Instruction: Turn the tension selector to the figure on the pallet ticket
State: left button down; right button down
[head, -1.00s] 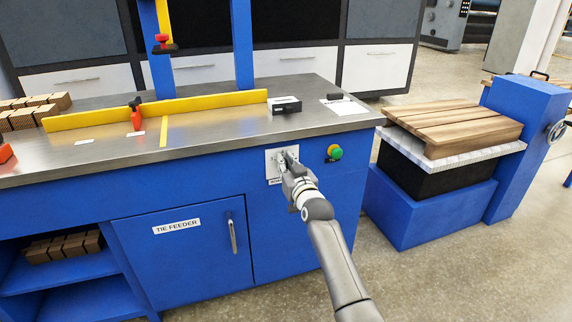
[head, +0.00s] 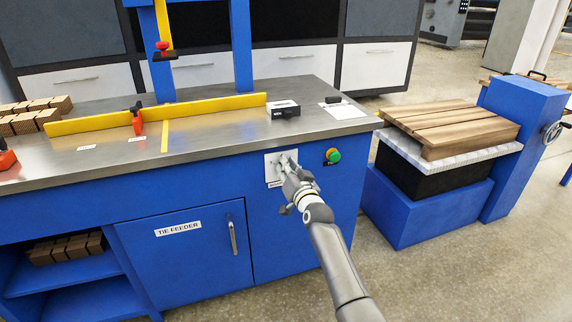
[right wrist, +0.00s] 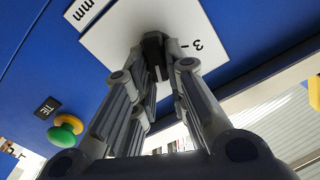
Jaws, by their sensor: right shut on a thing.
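The tension selector is a white plate (head: 271,169) on the blue front of the bench. In the right wrist view its white plate (right wrist: 187,22) carries a figure 3 and tick marks, seen rotated. Its dark knob (right wrist: 154,52) sits between the fingertips. My right gripper (head: 288,164) is shut on this knob; it also shows in the right wrist view (right wrist: 155,72). The fingers hide most of the dial in the head view. A white paper (head: 347,111), perhaps the pallet ticket, lies on the bench's right end; its print is unreadable. My left gripper is not in view.
A green and yellow button (head: 333,155) is just right of the selector. A black-and-white box (head: 284,108) stands on the bench above it. A blue stand with stacked boards (head: 450,128) is to the right. A yellow fence (head: 190,107) crosses the bench.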

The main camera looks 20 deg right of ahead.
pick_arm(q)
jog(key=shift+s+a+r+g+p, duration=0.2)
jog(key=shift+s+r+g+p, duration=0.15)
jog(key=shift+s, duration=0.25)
pick_arm(e)
jog(key=shift+d+f+m, duration=0.15)
jog(key=shift+f+m, duration=0.05)
jog(key=shift+m, duration=1.5)
jog(key=shift+d+f+m, duration=0.15)
jog(key=shift+m, duration=1.55)
jog(key=c, duration=1.4)
grip_release()
jog(key=shift+c, duration=0.2)
jog(key=shift+s, duration=0.15)
